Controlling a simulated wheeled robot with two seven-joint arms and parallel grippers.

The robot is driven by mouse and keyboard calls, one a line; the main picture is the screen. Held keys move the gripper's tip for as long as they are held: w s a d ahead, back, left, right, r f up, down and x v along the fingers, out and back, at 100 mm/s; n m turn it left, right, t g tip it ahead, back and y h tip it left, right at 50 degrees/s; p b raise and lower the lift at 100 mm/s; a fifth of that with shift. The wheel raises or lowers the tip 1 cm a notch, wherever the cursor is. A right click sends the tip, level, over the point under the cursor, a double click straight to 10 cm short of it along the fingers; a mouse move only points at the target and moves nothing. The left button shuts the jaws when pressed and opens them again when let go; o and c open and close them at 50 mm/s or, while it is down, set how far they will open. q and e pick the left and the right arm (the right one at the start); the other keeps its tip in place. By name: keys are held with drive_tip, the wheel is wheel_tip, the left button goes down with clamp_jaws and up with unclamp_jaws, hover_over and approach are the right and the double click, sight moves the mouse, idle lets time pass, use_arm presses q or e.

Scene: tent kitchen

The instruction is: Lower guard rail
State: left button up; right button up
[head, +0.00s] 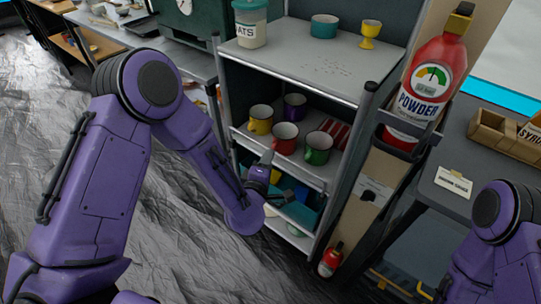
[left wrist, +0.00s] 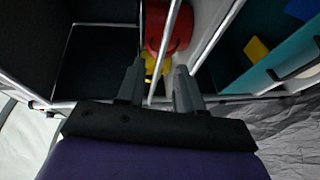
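The guard rail (head: 306,178) is a thin pale bar along the front of the middle shelf, in front of the mugs. My left gripper (head: 265,160) is at this rail, near the middle of the shelf front. In the left wrist view, the two fingers of my left gripper (left wrist: 160,70) are apart, and the thin rail (left wrist: 162,52) runs between them. I see a gap on both sides of the rail, so the fingers do not look closed on it. My right arm shows at the lower right of the head view, but its gripper is out of view.
A yellow mug (head: 260,120), a red mug (head: 285,138), a green mug (head: 318,148) and a purple mug (head: 295,107) stand on the middle shelf. A red extinguisher (head: 432,80) is mounted right of the shelf. A blue-green bin (head: 300,212) sits below.

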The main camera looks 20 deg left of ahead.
use_arm(q)
drive_tip(key=w, duration=0.3)
drive_tip(key=shift+w+a+f, duration=0.1)
drive_tip(key=shift+w+f, duration=0.05)
drive_tip(key=shift+f, duration=0.2)
clamp_jaws()
drive_tip(key=shift+f, duration=0.1)
idle(1.0)
